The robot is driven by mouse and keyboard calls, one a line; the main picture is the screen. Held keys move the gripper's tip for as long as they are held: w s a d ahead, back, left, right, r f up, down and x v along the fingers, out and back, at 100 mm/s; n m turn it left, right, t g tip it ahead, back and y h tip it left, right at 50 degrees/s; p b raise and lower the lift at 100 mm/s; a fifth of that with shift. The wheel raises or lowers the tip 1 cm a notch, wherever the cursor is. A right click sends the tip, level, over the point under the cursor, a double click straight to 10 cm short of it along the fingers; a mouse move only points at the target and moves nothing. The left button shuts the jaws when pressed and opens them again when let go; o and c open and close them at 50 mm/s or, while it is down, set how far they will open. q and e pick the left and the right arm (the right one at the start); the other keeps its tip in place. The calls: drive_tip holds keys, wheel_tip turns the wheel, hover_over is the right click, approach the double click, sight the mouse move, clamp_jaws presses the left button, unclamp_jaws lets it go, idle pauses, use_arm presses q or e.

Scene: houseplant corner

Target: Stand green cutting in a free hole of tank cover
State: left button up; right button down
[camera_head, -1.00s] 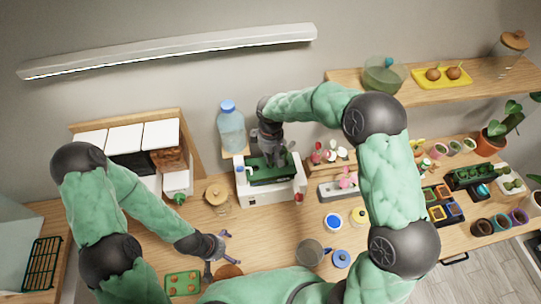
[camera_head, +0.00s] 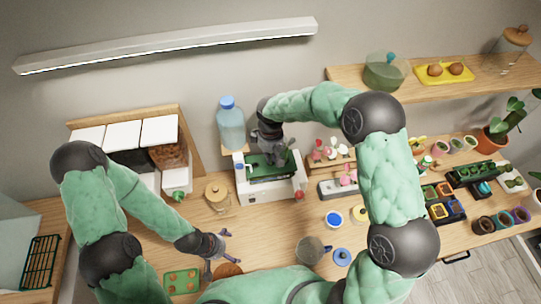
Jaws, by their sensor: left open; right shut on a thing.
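The white tank (camera_head: 268,193) with its dark green cover (camera_head: 256,176) stands at the back middle of the table. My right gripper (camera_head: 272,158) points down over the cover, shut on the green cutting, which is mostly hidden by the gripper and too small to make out. I cannot tell whether the cutting is in a hole. The cover's holes are also hard to see from here. My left gripper (camera_head: 222,248) is open and empty, low over the front left of the table.
A blue-capped water bottle (camera_head: 230,125) stands close behind the tank's left. A cork-lidded jar (camera_head: 217,196) is left of it. A grey holder with pink cuttings (camera_head: 345,184) is at its right. My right arm covers the table's right middle.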

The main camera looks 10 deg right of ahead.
drive_tip(key=c, duration=0.9)
unclamp_jaws()
drive_tip(key=shift+r, duration=0.1)
use_arm(q)
drive_tip(key=shift+r+p, duration=2.1)
use_arm(e)
drive_tip(key=shift+r, duration=3.45)
